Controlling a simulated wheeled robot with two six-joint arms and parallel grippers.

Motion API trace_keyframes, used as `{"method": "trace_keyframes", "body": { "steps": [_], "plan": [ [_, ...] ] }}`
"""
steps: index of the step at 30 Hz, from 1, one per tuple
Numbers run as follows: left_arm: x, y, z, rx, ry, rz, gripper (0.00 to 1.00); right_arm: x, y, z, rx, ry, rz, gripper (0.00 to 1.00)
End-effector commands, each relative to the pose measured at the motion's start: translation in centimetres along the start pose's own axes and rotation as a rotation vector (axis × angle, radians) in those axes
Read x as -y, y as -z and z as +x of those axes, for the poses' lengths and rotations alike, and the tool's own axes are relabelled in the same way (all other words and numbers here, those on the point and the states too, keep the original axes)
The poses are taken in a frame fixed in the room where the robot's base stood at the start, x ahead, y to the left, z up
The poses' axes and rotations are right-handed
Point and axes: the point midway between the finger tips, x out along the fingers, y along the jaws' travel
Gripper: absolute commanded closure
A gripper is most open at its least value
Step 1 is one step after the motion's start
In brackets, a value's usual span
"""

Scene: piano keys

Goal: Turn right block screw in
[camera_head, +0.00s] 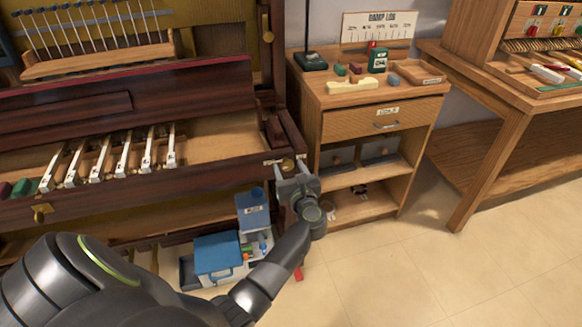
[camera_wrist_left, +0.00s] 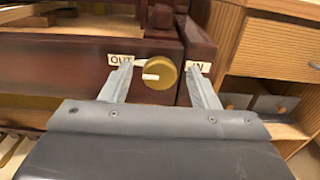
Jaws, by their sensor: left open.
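The right block screw (camera_wrist_left: 160,71) is a round brass knob with a pale pointer mark, on the dark wood front of the piano's right key block. An OUT label (camera_wrist_left: 121,59) is to its left and an IN label (camera_wrist_left: 199,66) to its right in the left wrist view. The pointer is toward the left, on the OUT side. Contact cannot be told. My right gripper is not in view.
Several piano keys (camera_head: 120,157) lie in the open key bed to the left. A wooden cabinet (camera_head: 365,122) with a drawer and shelves stands close on the right. A blue toolbox (camera_head: 217,254) is on the floor below. The floor at right is clear.

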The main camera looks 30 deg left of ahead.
Motion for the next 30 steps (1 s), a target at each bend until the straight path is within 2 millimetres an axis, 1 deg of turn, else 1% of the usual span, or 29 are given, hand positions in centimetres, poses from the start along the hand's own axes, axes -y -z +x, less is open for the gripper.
{"method": "trace_keyframes", "body": {
  "steps": [3, 13, 22, 24, 28, 30],
  "plan": [
    [0.0, 0.0, 0.0, 0.0, 0.0, 0.0, 0.45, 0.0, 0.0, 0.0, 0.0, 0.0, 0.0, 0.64],
    [0.0, 0.0, 0.0, 0.0, 0.0, 0.0, 0.88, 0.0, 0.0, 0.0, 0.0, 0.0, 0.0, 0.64],
    [0.0, -0.1, 0.0, 0.0, 0.0, 0.037, 0.89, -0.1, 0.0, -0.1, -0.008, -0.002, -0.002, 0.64],
    [0.1, -0.2, 0.0, 0.001, 0.0, 0.064, 0.89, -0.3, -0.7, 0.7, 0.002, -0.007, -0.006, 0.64],
    [0.1, -0.2, 0.0, 0.0, 0.0, 0.141, 0.89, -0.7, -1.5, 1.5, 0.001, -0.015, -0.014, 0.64],
    [0.1, -0.3, 0.0, 0.0, 0.0, 0.194, 0.89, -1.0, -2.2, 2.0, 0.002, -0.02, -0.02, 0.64]
  ]
}}
